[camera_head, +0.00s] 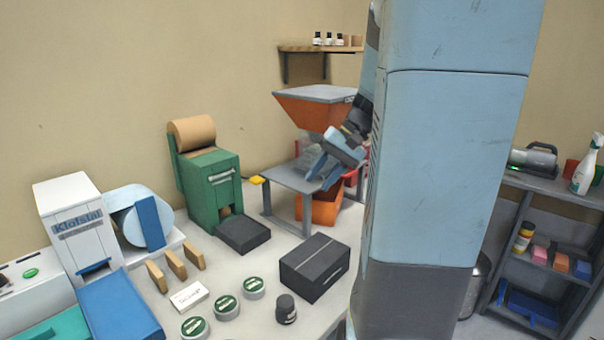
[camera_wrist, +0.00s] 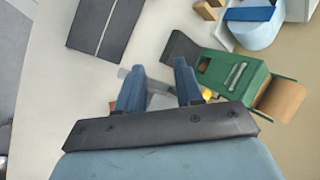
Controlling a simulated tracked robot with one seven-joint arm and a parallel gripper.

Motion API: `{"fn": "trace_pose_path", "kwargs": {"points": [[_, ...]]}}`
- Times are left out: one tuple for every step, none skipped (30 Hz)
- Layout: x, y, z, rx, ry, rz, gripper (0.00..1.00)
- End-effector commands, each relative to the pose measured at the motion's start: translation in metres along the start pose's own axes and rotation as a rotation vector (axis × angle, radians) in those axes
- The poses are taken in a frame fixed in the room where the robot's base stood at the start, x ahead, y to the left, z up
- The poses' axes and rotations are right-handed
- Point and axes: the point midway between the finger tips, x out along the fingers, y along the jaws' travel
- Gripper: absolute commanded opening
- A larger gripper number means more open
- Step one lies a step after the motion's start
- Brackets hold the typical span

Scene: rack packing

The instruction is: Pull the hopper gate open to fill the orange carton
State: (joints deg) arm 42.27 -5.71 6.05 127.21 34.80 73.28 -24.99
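The orange hopper (camera_head: 310,112) with a grey top stands at the back in the head view, above a grey stand (camera_head: 282,181). The orange carton (camera_head: 318,212) is under the stand, partly hidden by it. My gripper (camera_head: 322,175) points down and left over the stand, just below the hopper. In the wrist view its two blue fingers (camera_wrist: 160,84) are apart, with no object clearly held between them. A small yellow piece (camera_head: 257,180) sticks out left of the stand; it also shows beside one finger in the wrist view (camera_wrist: 207,94). I cannot make out the gate itself.
A green machine (camera_head: 208,180) with a brown roll stands left of the stand. A black box (camera_head: 314,267) and several green-lidded tins (camera_head: 227,306) are on the table in front. My column blocks the view on the right. A shelf unit (camera_head: 541,250) stands beyond it.

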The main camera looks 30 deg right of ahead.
Motion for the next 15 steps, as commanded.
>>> {"fn": "trace_pose_path", "kwargs": {"points": [[-0.004,0.013,-0.012,0.033,0.0,-0.047,0.36],[-0.007,0.018,-0.019,0.047,0.001,-0.077,0.36],[-0.01,0.026,-0.027,0.064,0.003,-0.116,0.36],[-0.013,0.032,-0.033,0.077,0.006,-0.146,0.36],[-0.016,0.038,-0.039,0.088,0.012,-0.176,0.36],[-0.02,0.048,-0.047,0.106,0.019,-0.218,0.36],[-0.024,0.056,-0.053,0.116,0.026,-0.248,0.36],[-0.028,0.063,-0.059,0.128,0.035,-0.279,0.36],[-0.033,0.073,-0.066,0.141,0.048,-0.321,0.36],[-0.036,0.082,-0.071,0.152,0.058,-0.353,0.36],[-0.041,0.09,-0.076,0.159,0.069,-0.385,0.36],[-0.046,0.102,-0.083,0.173,0.087,-0.427,0.36],[-0.051,0.112,-0.087,0.18,0.102,-0.46,0.36],[-0.055,0.122,-0.092,0.189,0.118,-0.491,0.36],[-0.062,0.135,-0.097,0.198,0.141,-0.533,0.36]]}}
